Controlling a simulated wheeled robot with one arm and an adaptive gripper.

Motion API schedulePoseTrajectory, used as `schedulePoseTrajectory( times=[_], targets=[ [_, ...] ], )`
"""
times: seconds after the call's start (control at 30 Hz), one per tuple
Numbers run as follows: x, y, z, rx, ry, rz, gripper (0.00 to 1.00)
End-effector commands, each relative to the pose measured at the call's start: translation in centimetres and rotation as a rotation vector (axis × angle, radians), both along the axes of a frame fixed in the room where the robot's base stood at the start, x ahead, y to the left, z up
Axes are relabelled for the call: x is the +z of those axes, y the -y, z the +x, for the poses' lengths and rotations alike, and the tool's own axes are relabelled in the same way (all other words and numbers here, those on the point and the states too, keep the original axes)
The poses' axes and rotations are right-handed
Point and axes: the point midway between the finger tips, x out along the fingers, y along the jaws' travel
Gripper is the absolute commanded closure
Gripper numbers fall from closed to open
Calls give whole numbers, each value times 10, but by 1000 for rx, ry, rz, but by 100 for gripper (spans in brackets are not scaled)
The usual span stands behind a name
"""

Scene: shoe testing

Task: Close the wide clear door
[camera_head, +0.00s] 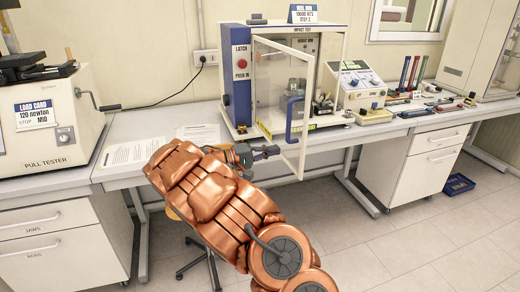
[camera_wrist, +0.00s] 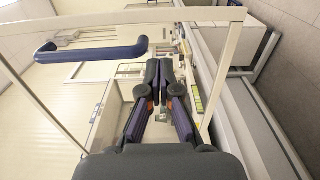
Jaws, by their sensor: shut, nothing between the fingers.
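The wide clear door (camera_head: 271,84) has a pale frame and stands open, swung out from the front of the impact test cabinet. Its blue bar handle (camera_head: 291,120) is near the free edge. In the wrist view the frame (camera_wrist: 225,70) spans the picture, with the handle (camera_wrist: 95,51) at upper left. My gripper (camera_head: 276,151) is shut and empty, low beside the door's bottom edge. In the wrist view the closed fingertips (camera_wrist: 165,66) lie inside the frame's outline. I cannot tell whether they touch the door.
The cabinet's blue latch panel (camera_head: 239,80) has a red button. A control box (camera_head: 358,88) stands right of the cabinet, with small tools (camera_head: 425,105) farther right. The pull tester (camera_head: 45,120) stands at left. Papers (camera_head: 135,153) lie on the bench; a stool (camera_head: 205,262) is below.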

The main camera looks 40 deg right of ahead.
Motion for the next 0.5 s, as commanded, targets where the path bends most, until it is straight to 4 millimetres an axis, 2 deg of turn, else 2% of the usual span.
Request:
schedulePoseTrajectory(
  times=[0.1, 0.23, 0.5],
  targets=[
    [3, 21, -6, -1, -1, 1, 100],
    [3, 39, -11, 0, -2, 1, 100],
    [0, 58, -17, 0, -2, 1, 100]
  ],
)
